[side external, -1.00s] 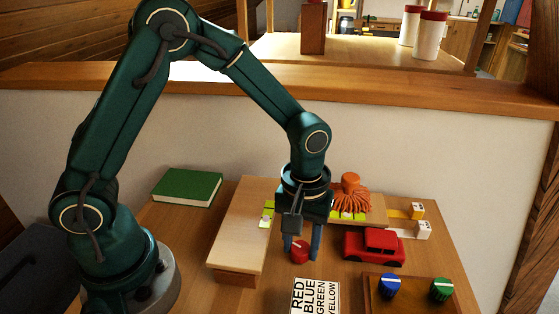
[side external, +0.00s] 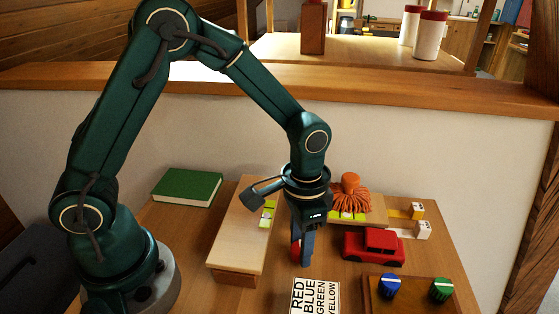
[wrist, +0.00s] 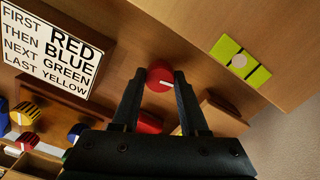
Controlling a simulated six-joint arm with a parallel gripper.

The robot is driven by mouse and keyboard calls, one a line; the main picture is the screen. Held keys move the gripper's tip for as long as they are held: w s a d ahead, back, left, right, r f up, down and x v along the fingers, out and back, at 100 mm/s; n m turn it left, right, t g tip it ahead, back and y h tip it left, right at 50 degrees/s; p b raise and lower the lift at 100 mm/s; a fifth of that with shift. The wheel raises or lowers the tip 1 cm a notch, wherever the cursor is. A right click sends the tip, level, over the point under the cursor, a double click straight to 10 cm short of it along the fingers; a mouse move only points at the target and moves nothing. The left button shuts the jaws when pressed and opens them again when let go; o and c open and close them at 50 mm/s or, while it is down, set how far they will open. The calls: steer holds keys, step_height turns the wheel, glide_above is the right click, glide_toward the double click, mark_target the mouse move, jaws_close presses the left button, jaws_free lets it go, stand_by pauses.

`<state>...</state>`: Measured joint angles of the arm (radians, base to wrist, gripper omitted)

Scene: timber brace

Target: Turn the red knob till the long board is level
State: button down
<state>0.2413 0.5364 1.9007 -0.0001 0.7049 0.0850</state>
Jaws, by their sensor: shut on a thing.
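The red knob (wrist: 160,77) sits between my gripper's fingertips (wrist: 160,80) in the wrist view, with its white mark across its face. My gripper (side external: 303,255) points down and is shut on it; in the side view only a sliver of red shows past the fingers. The long pale board (side external: 238,235) lies left of my gripper. It carries a yellow-green level vial (side external: 268,213); in the wrist view the vial (wrist: 226,48) has a pale bubble near its middle. I cannot tell exactly whether the board is level.
A card (side external: 315,297) lists red, blue, green, yellow. A red toy car (side external: 373,246) stands close right of my gripper. Blue (side external: 389,287) and green (side external: 440,290) knobs sit on a wooden panel at front right. A green book (side external: 187,186) lies at back left.

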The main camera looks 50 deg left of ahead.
steer(key=shift+m, duration=2.2)
steer(key=shift+c, duration=2.2)
jaws_free()
steer(key=shift+r, duration=2.6)
